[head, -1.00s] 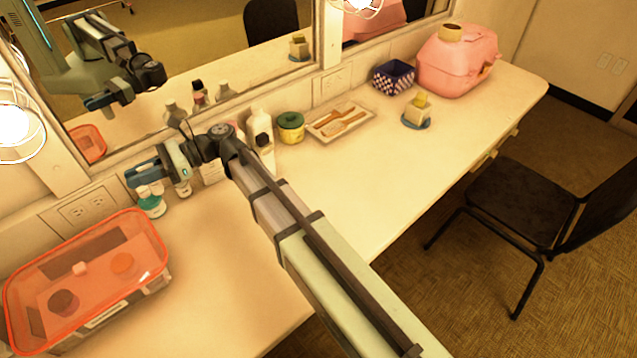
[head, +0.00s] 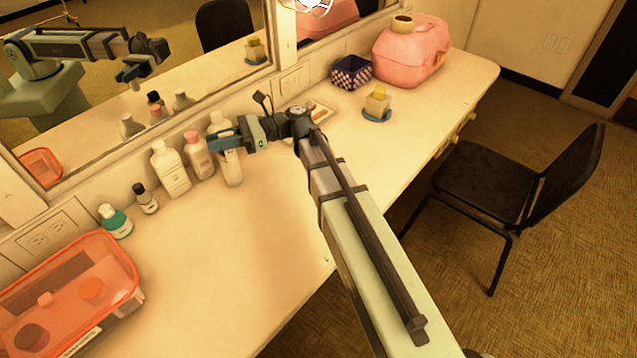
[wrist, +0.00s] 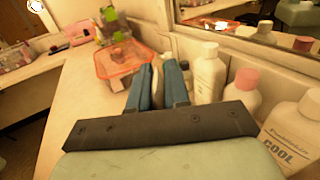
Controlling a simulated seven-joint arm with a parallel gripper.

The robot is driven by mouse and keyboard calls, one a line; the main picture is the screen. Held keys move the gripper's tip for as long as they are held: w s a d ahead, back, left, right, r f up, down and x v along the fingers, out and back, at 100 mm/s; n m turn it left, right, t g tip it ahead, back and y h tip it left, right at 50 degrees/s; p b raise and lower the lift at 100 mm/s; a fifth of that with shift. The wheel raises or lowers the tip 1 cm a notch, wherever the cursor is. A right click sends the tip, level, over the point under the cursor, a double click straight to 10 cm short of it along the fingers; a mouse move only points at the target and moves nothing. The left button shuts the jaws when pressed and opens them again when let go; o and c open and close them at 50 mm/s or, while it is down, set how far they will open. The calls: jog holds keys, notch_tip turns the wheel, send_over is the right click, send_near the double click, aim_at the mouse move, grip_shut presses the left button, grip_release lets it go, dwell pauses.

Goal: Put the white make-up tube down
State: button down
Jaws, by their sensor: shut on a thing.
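The white make-up tube (head: 232,170) is upright in my gripper (head: 224,143), in front of the bottles by the mirror wall. Its upper part is hidden by the blue fingers. Its lower end is at or just above the counter; I cannot tell whether it touches. In the wrist view, my gripper (wrist: 160,88) has its two blue fingers on either side of a narrow white strip of the tube (wrist: 158,72). The gripper is shut on it.
A pink-capped bottle (head: 199,155) and a larger white bottle (head: 170,168) stand just left of the tube. A dark-capped bottle (head: 145,199), a teal-and-white bottle (head: 115,220) and an orange bin (head: 75,290) are farther left. The counter (head: 230,260) in front is clear.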

jog(key=w+d+m+t, duration=0.2)
jog(key=d+t, duration=0.1)
jog(key=d, duration=0.8)
jog(key=w+d+m+t, duration=0.1)
jog(key=w+d+t, duration=0.1)
jog(key=d, duration=0.9)
jog(key=shift+y, duration=0.4)
jog(key=shift+d+f, duration=0.2)
jog(key=shift+f, duration=7.3)
jog(key=shift+f, duration=0.15)
jog(key=c, duration=1.1)
grip_release()
jog(key=d, duration=1.2)
